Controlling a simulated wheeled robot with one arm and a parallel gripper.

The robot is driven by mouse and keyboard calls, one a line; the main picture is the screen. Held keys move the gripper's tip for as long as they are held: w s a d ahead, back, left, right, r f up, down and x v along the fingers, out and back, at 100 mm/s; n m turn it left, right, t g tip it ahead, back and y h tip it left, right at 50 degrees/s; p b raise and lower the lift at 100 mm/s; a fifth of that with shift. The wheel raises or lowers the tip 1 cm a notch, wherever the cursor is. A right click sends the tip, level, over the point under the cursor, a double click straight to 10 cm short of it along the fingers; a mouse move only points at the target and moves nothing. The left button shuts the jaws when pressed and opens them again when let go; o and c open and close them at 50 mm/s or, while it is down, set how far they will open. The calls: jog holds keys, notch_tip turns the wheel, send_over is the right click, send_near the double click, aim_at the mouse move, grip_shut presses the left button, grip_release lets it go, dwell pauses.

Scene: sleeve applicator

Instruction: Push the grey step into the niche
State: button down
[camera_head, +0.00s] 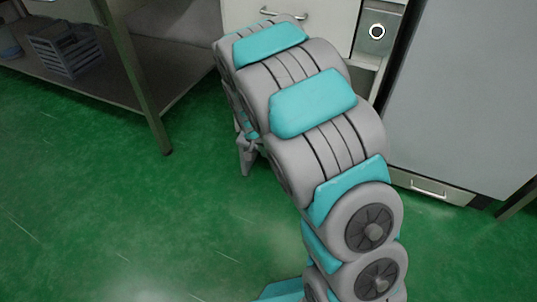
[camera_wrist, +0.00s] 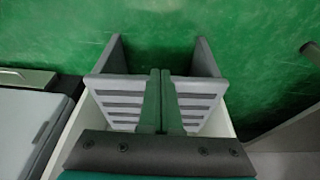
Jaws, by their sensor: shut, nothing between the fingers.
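The grey step (camera_wrist: 112,88) shows in the wrist view, with dark side panels and pale ribbed surfaces on both sides of my fingers. Its side panels stick out over the green floor. Its nearer part lies between the pale walls of what looks like the niche (camera_wrist: 72,128), so it appears partly inside. My gripper (camera_wrist: 161,72) is shut and empty, with its fingers over the middle of the step; I cannot tell whether they touch it.
A tall grey cabinet (camera_head: 465,95) is at right, above a low drawer (camera_head: 432,187). A table leg (camera_head: 140,85) is at left. The green floor is clear.

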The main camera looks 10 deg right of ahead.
jog(key=w+d+f, duration=0.3)
jog(key=w+f, duration=0.2)
jog(key=f, duration=0.3)
jog(key=shift+w+d+f+b, duration=0.25)
jog(key=shift+d+f+b, duration=0.05)
jog(key=shift+d+b, duration=0.15)
jog(key=w+d, duration=0.4)
jog(key=w, duration=0.2)
jog(key=w+d, duration=0.4)
jog(key=w, duration=0.2)
jog(key=w+d, duration=0.4)
jog(key=w, duration=0.2)
jog(key=shift+w+d+p, duration=0.3)
jog(key=shift+w+d, duration=0.4)
jog(key=shift+w+d+r, duration=0.1)
jog(key=shift+w+d, duration=0.15)
jog(key=shift+w, duration=0.05)
jog(key=shift+s+a, duration=0.1)
jog(key=shift+s, duration=0.05)
